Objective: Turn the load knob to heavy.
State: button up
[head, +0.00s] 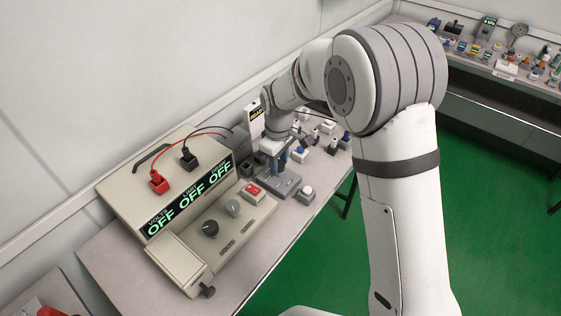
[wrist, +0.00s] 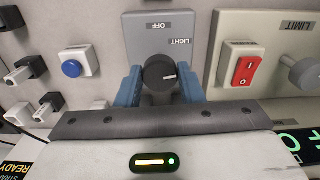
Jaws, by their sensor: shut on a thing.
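The load knob (wrist: 160,72) is a round dark knob with a white pointer mark, on a grey box (wrist: 158,22) in the wrist view. The box has upside-down labels reading OFF at the top and LIGHT at upper right. The knob's mark points right, not clearly at either label. No heavy label is visible; my gripper hides the box's near part. My gripper (wrist: 160,82) is shut on the knob, one blue finger on each side. In the head view the grey box (head: 281,187) stands on the bench below my gripper (head: 290,162), and the knob is hidden.
A beige tester (head: 180,262) with OFF displays, a red switch (head: 253,190) and knobs stands left of the box. A white block with a blue button (wrist: 71,68) and several plugs stand near it. The bench front (head: 262,250) is clear.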

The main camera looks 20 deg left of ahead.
jog(key=m, duration=0.5)
jog(key=shift+s+f+m, duration=0.15)
jog(key=shift+s+m, duration=0.1)
jog(key=shift+m, duration=0.05)
jog(key=m, duration=1)
jog(key=shift+m, duration=2.5)
jog(key=o, duration=1)
jog(key=shift+w, duration=0.1)
